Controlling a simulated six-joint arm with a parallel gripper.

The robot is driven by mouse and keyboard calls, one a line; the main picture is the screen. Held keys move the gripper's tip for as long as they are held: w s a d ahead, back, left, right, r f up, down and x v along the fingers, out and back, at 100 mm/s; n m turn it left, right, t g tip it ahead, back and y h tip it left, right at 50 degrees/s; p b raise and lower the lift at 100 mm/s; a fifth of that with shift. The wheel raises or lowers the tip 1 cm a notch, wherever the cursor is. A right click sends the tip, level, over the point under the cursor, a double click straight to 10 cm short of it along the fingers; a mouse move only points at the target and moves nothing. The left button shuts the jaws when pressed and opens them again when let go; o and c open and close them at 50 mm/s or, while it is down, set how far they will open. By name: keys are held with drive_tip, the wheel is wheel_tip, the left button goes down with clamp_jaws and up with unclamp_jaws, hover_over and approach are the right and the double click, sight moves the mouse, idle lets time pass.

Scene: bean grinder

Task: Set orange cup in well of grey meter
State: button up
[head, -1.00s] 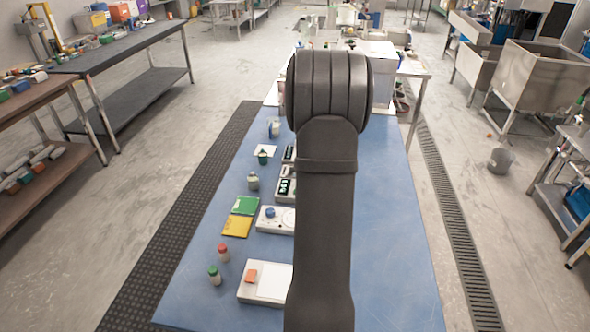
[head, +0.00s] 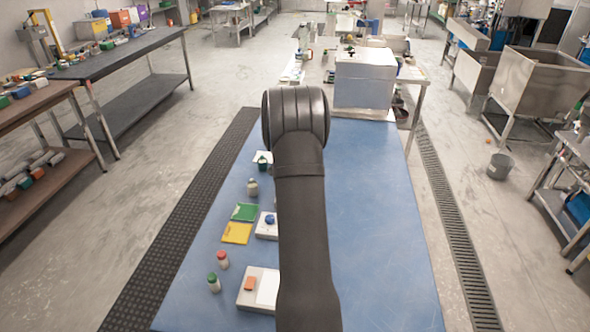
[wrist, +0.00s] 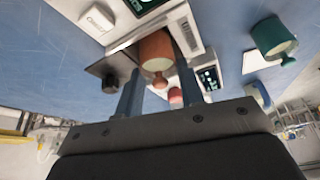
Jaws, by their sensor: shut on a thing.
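In the wrist view my gripper (wrist: 160,92) has its two fingers either side of the orange cup (wrist: 156,52) and is shut on it. The cup has a small knob at one end. Just behind it is a pale grey-white instrument (wrist: 178,28) with a dark display, and another with a green-lit display (wrist: 208,78) lies close by. I cannot tell for sure which is the grey meter, or whether the cup touches one. Its well is not clear to see.
A green cup (wrist: 272,38) stands to the right in the wrist view. The blue table's right side (head: 375,230) is clear.

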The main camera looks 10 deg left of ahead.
drive_tip(key=shift+f, duration=0.1)
drive_tip(key=o, duration=1)
drive_tip(key=shift+r, duration=0.25)
drive_tip(key=v, duration=1.1)
drive_tip(key=shift+s+r, duration=0.3)
drive_tip(key=shift+r, duration=0.05)
drive_tip(key=shift+a, duration=0.1)
